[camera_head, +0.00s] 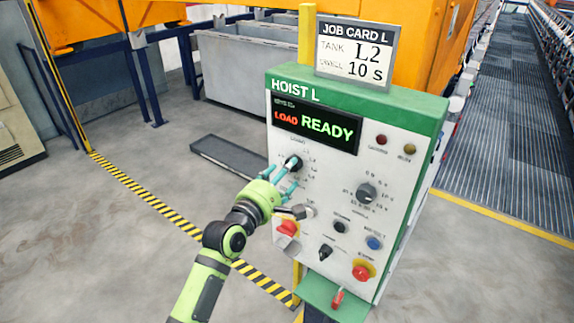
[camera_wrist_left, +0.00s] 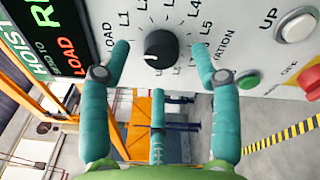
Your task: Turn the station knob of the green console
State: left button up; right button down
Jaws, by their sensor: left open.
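The green console (camera_head: 284,80), headed HOIST L, has a white front panel. Its black round station knob (camera_head: 293,161) is at the upper left of the panel, below the display. In the left wrist view the knob (camera_wrist_left: 160,46) sits in a ring of labels, with LOAD, L1, L2, L4, L5 and STATION readable. A pale mark shows on its lower left side. My left gripper (camera_head: 282,174) is open at the knob. Its teal fingers (camera_wrist_left: 162,62) stand on both sides of the knob, with visible gaps. Whether the fingertips touch the panel is unclear.
The display (camera_head: 315,126) reads LOAD READY. The job card (camera_head: 355,52) on top reads TANK L2 and 10 S. Lower on the panel are a second knob (camera_head: 366,192), several buttons and a red button (camera_head: 362,272).

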pick_arm(q)
jog(key=x, duration=0.2)
jog(key=shift+w+d, duration=0.15)
jog(key=shift+w, duration=0.2)
pick_arm(e)
jog(key=shift+w+r, duration=0.4)
jog(key=shift+w, duration=0.05)
pick_arm(q)
jog(key=c, duration=1.1)
pick_arm(e)
jog(key=shift+a, duration=0.1)
pick_arm(q)
jog(key=shift+f+m, duration=0.1)
jog(key=shift+m, duration=0.2)
jog(key=shift+c, duration=0.2)
pick_arm(e)
jog(key=shift+f, duration=0.2)
